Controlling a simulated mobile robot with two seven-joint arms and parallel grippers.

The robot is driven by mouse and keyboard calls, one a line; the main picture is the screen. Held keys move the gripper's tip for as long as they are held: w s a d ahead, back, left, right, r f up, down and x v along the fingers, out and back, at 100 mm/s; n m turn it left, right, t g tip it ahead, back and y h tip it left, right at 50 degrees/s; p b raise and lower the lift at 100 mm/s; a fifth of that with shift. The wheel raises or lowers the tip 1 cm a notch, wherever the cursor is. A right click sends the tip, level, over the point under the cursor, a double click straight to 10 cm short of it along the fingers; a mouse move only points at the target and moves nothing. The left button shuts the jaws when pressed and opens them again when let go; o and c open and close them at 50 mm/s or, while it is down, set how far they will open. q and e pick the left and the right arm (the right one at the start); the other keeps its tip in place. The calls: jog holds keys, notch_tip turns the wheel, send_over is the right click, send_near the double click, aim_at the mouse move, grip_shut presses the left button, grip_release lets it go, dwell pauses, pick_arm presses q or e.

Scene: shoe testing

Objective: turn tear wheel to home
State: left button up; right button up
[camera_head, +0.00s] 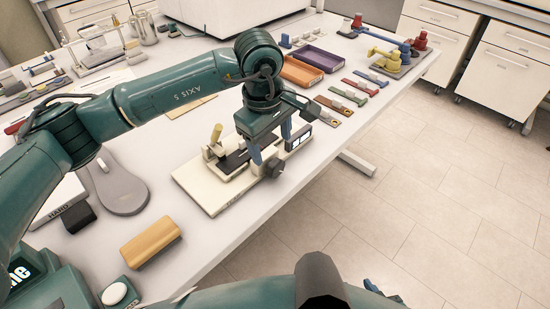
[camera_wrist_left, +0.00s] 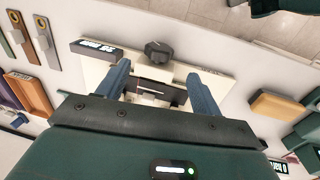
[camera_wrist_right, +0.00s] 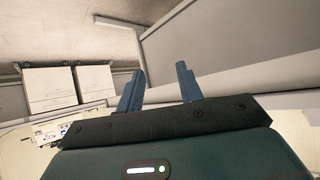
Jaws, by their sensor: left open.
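The tear tester (camera_head: 205,196) is a cream base near the table's front edge, with a yellow-handled lever (camera_head: 215,137) and a small display (camera_head: 299,138). The tear wheel (camera_head: 274,168) is a dark knob on its front side. The wheel also shows in the left wrist view (camera_wrist_left: 157,49), beyond the fingertips. My left gripper (camera_head: 270,143) points down over the tester, open, its blue fingers apart with nothing visibly held. In the left wrist view the left gripper (camera_wrist_left: 157,72) straddles the tester's dark middle part. My right gripper (camera_wrist_right: 160,76) is open and empty, away from the tester.
A tan block (camera_head: 150,243) and a grey rounded plate (camera_head: 118,186) lie left of the tester. Coloured strips (camera_head: 334,110), an orange tray (camera_head: 300,72) and a purple tray (camera_head: 320,59) lie behind it. Open floor (camera_head: 400,220) is beyond the table's edge.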

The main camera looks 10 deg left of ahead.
aim_at(275, 162)
pick_arm(q)
jog(key=f, duration=0.5)
jog(key=w+f+p, duration=0.1)
jog(key=f, duration=0.1)
jog(key=shift+d+f, duration=0.3)
jog(key=shift+f, duration=0.05)
jog(key=shift+c, duration=0.4)
jog(key=c, duration=0.9)
